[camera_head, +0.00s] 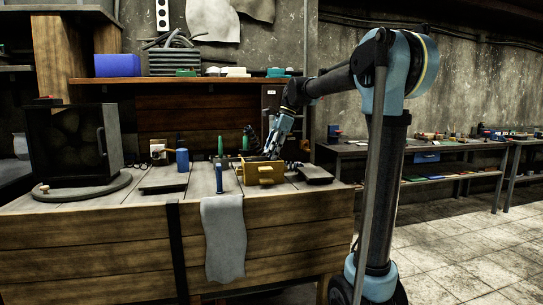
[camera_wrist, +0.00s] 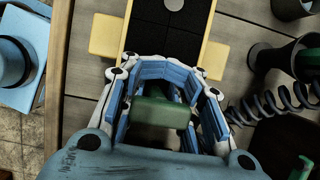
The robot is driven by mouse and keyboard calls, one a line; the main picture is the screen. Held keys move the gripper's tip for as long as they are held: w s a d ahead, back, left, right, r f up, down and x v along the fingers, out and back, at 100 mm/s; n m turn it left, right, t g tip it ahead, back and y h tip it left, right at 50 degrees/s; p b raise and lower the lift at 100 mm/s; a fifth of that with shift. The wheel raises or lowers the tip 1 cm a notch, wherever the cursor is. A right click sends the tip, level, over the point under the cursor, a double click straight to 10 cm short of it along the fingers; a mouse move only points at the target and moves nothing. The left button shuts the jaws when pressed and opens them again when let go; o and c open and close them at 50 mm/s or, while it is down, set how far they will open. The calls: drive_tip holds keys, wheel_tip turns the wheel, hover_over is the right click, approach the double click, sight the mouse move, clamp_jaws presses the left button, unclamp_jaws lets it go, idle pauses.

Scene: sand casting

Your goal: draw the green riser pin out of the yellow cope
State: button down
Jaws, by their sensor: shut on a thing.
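The yellow cope (camera_head: 264,178) sits on the wooden bench. In the wrist view, its yellow side lugs (camera_wrist: 106,35) flank a dark sand surface. In the wrist view, the blue and white fingers (camera_wrist: 165,92) are shut around the green riser pin (camera_wrist: 162,112). The pin's wide green top shows between the fingers, close to the palm. Its lower end is hidden, so I cannot tell how deep it sits in the sand. I cannot make the pin out in the head view.
A blue-handled tool (camera_head: 219,178) stands left of the cope, near a grey cloth (camera_head: 223,238) hanging over the bench front. A dark flat item (camera_head: 313,174) lies right. A coiled dark cord (camera_wrist: 270,108) lies beside the gripper. A furnace (camera_head: 75,145) stands far left.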

drive_tip(key=shift+r, duration=3.2)
drive_tip(key=shift+f, duration=0.1)
